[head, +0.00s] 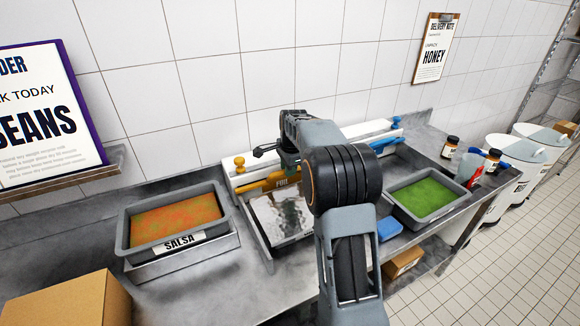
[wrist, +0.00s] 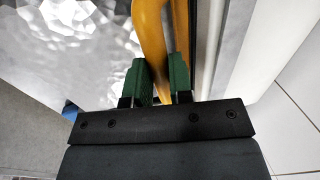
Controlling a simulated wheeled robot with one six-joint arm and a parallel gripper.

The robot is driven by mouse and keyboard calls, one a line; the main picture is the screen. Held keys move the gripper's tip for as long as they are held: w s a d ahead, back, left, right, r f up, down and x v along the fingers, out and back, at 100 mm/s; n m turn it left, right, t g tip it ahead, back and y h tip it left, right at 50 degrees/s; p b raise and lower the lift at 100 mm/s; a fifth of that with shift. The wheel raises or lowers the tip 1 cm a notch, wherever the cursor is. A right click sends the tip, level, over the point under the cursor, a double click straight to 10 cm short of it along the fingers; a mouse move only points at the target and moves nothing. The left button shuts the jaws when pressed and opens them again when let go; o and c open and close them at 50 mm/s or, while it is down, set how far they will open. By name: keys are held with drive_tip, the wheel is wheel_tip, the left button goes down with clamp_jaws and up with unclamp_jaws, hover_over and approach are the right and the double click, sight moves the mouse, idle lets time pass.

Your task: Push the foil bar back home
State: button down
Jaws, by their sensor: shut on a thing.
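The foil bar (head: 272,183) is yellow with a dark "FOIL" label and lies along the back of the counter, at the far edge of a shiny foil-covered area (head: 285,222). My gripper (wrist: 164,78) has two green fingers shut on the yellow foil bar (wrist: 153,35) in the wrist view. The crinkled foil (wrist: 75,45) lies to the left of the fingers there. In the head view my arm hides the fingers and the right end of the bar.
A tray of orange-red salsa (head: 175,218) stands left, and a tray of green food (head: 424,197) stands right. A white rail with a yellow knob (head: 239,163) and a blue bar (head: 384,144) runs behind. A cardboard box (head: 70,300) sits front left.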

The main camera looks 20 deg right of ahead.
drive_tip(key=shift+w+a+r, duration=0.1)
drive_tip(key=shift+w+r, duration=0.1)
drive_tip(key=c, duration=1.5)
unclamp_jaws()
drive_tip(key=o, duration=0.3)
drive_tip(key=shift+w+f, duration=0.1)
drive_tip(key=shift+o, duration=0.9)
wheel_tip(320, 180, up, 14)
drive_tip(key=s, duration=0.2)
drive_tip(key=shift+s+f, duration=0.25)
drive_tip(key=shift+s, duration=0.15)
